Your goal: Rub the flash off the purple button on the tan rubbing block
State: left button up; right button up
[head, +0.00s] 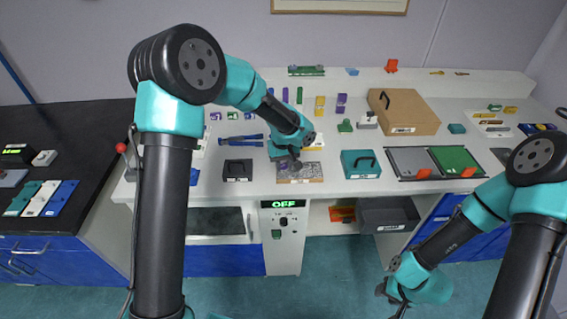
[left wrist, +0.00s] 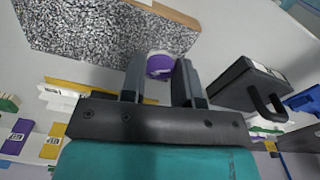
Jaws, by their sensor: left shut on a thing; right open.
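The purple button (left wrist: 160,66) shows in the left wrist view between the two fingers of my left gripper (left wrist: 162,75), which is shut on it. In the head view my left gripper (head: 295,158) is over the back of the block (head: 303,173), and the button cannot be made out. I cannot tell if button and block touch. My right gripper (head: 392,292) is open and empty, low in front of the bench.
A black box with a handle (head: 238,170) stands left of the block. A teal box with a handle (head: 360,164) stands to its right. Blue tools (head: 240,140) lie behind the black box. A brown case (head: 403,112) lies at the back right.

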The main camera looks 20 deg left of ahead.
aim_at(315, 169)
pick_arm(q)
jog(key=shift+f, duration=0.45)
dwell(1.4)
jog(key=shift+w+d+r, duration=0.1)
jog(key=shift+w+d, duration=0.2)
jog(key=shift+d, duration=0.55)
jog(key=shift+w+d, duration=0.25)
jog(key=shift+d, duration=0.6)
jog(key=shift+w+d, duration=0.25)
jog(key=shift+d, duration=0.6)
jog(key=shift+w+d, duration=0.25)
jog(key=shift+d, duration=0.6)
jog(key=shift+d+f, duration=0.15)
jog(key=shift+f, duration=0.05)
jog(key=shift+d, duration=0.2)
jog(key=shift+w+d+r, duration=0.1)
jog(key=shift+w+d, duration=0.2)
jog(key=shift+d, duration=0.4)
jog(key=shift+w+d, duration=0.25)
jog(key=shift+d, duration=0.45)
